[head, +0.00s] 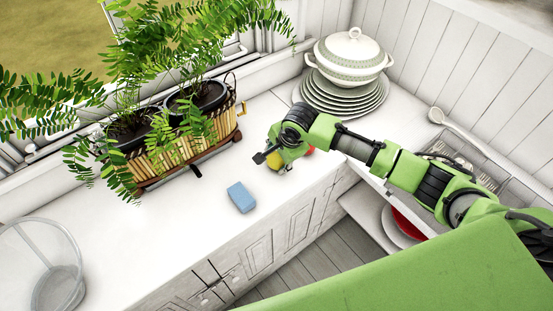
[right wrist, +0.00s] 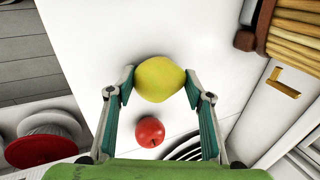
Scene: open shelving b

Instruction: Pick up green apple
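A yellow-green round fruit, the likeliest match for the green apple (right wrist: 160,79), sits on the white counter in the right wrist view, at the fingertips. It also shows in the head view (head: 275,161), partly hidden by my right gripper. My right gripper (right wrist: 158,84) is open, with a finger on each side of the fruit; firm contact is not clear. In the head view my right gripper (head: 272,158) points down over the counter. A red apple (right wrist: 150,132) lies close by, nearer the palm in the wrist view. My left gripper is out of view.
A blue sponge (head: 241,197) lies on the counter (head: 150,230) left of the gripper. A planter (head: 185,150) with ferns stands behind. Stacked plates (head: 340,98) with a tureen (head: 350,55) stand at the back right. A clear bin (head: 40,265) is at the left.

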